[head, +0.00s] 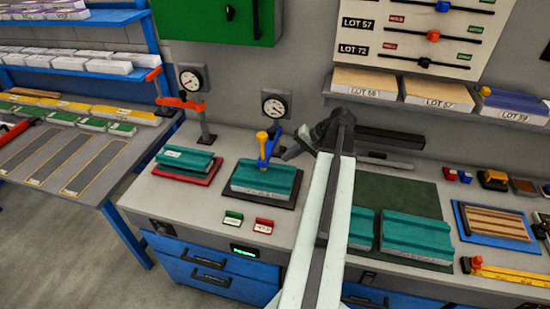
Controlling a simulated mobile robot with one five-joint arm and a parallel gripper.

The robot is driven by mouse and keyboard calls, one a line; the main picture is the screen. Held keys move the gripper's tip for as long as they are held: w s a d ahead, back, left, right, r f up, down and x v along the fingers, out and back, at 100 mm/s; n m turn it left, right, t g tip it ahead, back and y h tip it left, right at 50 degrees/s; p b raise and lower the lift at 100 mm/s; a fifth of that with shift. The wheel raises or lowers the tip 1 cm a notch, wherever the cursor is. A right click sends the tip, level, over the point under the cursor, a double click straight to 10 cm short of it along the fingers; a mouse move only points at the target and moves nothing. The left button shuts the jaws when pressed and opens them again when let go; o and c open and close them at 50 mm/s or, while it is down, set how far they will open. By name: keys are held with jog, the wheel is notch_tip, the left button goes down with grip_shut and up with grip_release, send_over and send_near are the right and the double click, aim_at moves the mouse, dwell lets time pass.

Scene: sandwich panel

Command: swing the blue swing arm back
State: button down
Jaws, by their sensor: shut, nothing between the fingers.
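The blue swing arm (269,149) stands over a teal panel (264,180) on a black pad, at the middle of the bench. A yellow knob (262,137) sits at its end. My gripper (290,153) is shut and empty, just right of the blue arm at about its height. I cannot tell whether the fingertips touch it. My own arm comes up from the bottom and hides the bench behind it. The blue arm's post is not clearly seen.
An orange swing arm (182,103) stands on a post at left, behind a teal panel on a red pad (182,174). Two gauges (275,104) are on the wall. Green and red tags (263,226) lie in front. More teal panels (417,235) lie right of my arm.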

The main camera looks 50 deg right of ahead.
aim_at(267, 164)
jog(key=s+d+r+m+t, duration=0.1)
jog(key=s+d, duration=0.3)
jog(key=shift+d+r, duration=0.15)
jog(key=shift+r, duration=0.1)
jog(key=b+x, duration=0.7)
jog(key=x, duration=0.3)
jog(key=shift+w+f+b, duration=0.1)
jog(key=shift+f+b, duration=0.2)
jog(key=shift+f, duration=0.15)
jog(key=shift+w+a+r+p, duration=0.15)
jog(key=shift+w+a, duration=0.1)
jog(key=shift+w, duration=0.35)
jog(key=shift+w+a+r+p, duration=0.1)
jog(key=shift+w+a, duration=0.2)
jog(key=shift+w, duration=0.25)
jog(key=shift+w+a+r+p, duration=0.15)
jog(key=shift+w+a, duration=0.1)
jog(key=shift+w, duration=0.35)
